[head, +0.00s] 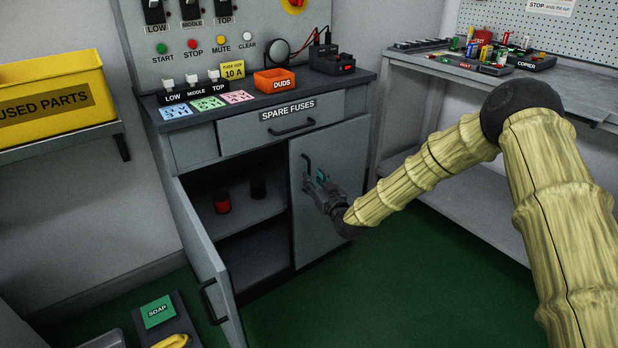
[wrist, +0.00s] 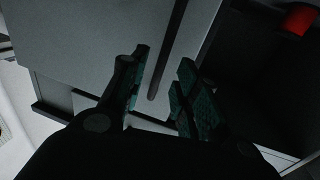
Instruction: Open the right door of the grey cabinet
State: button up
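The grey cabinet (head: 205,143) stands in the middle of the head view. Its right door (head: 325,150) looks closed, with a dark vertical bar handle (head: 307,164) near its left edge. My gripper (head: 315,183) is at this door, by the handle's lower part. In the wrist view, the two green-padded fingers of my gripper (wrist: 165,88) are apart. The dark handle (wrist: 170,50) runs down between them, and its end lies in the gap. I cannot tell whether either finger touches it. The left door (head: 203,255) stands open.
Inside the cabinet are a red item (head: 222,203) and a dark item (head: 258,188) on the shelf (head: 245,215). A drawer (head: 285,125) above the doors looks shut. A workbench (head: 470,75) stands at right. The green floor (head: 400,290) in front is clear.

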jog(key=shift+b+x, duration=0.4)
jog(key=shift+x, duration=1.8)
grip_shut()
